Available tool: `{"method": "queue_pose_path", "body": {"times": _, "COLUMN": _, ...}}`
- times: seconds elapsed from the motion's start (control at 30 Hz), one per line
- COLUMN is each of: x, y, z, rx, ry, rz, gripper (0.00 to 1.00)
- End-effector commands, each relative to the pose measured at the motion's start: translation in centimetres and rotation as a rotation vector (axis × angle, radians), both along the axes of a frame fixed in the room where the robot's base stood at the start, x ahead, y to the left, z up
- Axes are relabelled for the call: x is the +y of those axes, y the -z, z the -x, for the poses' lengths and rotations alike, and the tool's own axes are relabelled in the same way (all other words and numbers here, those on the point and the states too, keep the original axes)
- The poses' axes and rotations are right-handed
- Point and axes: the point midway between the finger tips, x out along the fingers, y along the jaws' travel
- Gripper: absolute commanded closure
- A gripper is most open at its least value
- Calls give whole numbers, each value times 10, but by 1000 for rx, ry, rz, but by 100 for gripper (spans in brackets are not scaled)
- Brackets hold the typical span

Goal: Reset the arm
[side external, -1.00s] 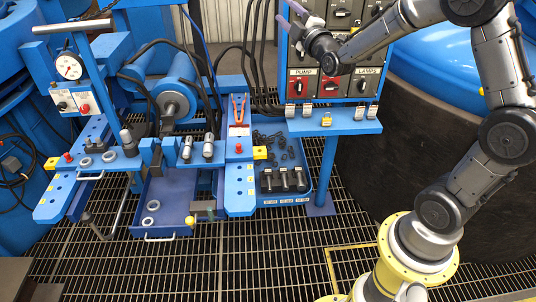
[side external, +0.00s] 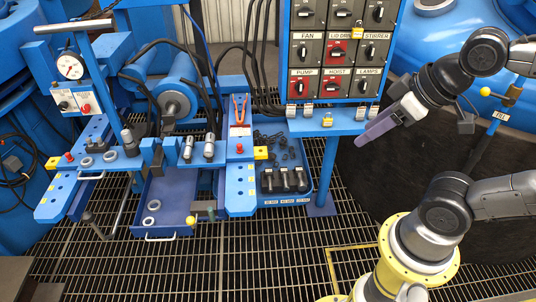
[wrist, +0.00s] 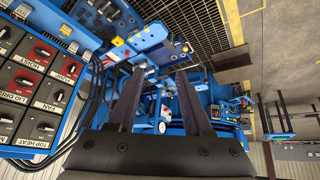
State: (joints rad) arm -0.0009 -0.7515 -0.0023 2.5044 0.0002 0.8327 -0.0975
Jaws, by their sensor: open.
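My gripper (side external: 374,132) is at the right in the side external view, in front of the lower right edge of the control panel (side external: 337,50). Its fingers point down and to the left, with nothing visible held. In the wrist view my gripper (wrist: 155,80) shows two dark fingers apart with an empty gap between them. The control panel also shows at the left of the wrist view (wrist: 35,75), with its switches and labels such as HOIST, PUMP and FAN.
Below the panel is a blue shelf (side external: 345,127) with several small clips. A blue workbench (side external: 240,185) with a tray of black parts stands left of it. An open blue drawer (side external: 165,205) is further left. A large dark vessel stands behind my arm at the right.

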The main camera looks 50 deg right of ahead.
Motion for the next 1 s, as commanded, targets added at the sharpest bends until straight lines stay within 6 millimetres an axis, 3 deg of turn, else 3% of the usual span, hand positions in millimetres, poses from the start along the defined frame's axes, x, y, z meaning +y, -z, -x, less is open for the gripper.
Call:
{"method": "queue_pose_path", "body": {"times": 0.13, "x": 0, "y": 7, "z": 13, "rx": 71, "ry": 76, "rz": -43, "gripper": 50}}
{"method": "queue_pose_path", "body": {"times": 1.0, "x": 0, "y": 7, "z": 12, "rx": 67, "ry": 85, "rz": -49, "gripper": 50}}
